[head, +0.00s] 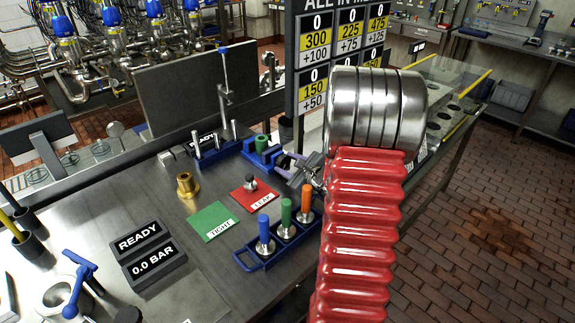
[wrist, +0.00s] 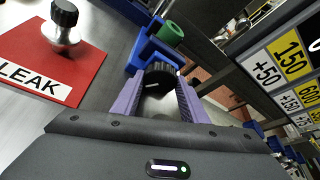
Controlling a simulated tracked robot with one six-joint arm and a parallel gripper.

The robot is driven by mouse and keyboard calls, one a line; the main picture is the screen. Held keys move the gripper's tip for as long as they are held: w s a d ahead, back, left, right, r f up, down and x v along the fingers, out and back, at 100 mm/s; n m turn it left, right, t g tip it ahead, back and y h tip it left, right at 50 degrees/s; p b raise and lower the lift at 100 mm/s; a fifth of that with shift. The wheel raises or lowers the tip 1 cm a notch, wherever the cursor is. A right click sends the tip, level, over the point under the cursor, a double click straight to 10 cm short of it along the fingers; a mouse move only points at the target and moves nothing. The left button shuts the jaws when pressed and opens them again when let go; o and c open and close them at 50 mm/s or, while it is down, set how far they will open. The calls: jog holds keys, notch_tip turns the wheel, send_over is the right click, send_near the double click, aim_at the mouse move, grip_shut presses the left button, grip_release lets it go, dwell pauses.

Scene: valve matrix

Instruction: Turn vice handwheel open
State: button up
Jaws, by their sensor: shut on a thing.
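The blue vice (head: 255,158) stands at the back right of the steel bench, with a green cylinder (head: 262,142) in it. It also shows in the wrist view (wrist: 145,48) at the top middle, with the green cylinder (wrist: 170,33) beside it. The vice's black ribbed handwheel (wrist: 160,72) sits between the purple fingers of my gripper (wrist: 158,84), which is shut on it from both sides. In the head view my gripper (head: 290,163) is at the right of the vice. The handwheel cannot be made out clearly there.
A red LEAK card (head: 254,197) holds a black-knobbed metal part (head: 250,183). Nearby are a green TIGHT card (head: 213,221), a brass fitting (head: 187,185) and a blue rack (head: 270,252) with several coloured handles. A score board (head: 340,40) stands behind the vice.

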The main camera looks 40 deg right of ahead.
jog(key=shift+a, duration=0.1)
jog(key=o, duration=1)
jog(key=shift+o, duration=0.2)
jog(key=shift+r, duration=0.1)
notch_tip(320, 180, up, 10)
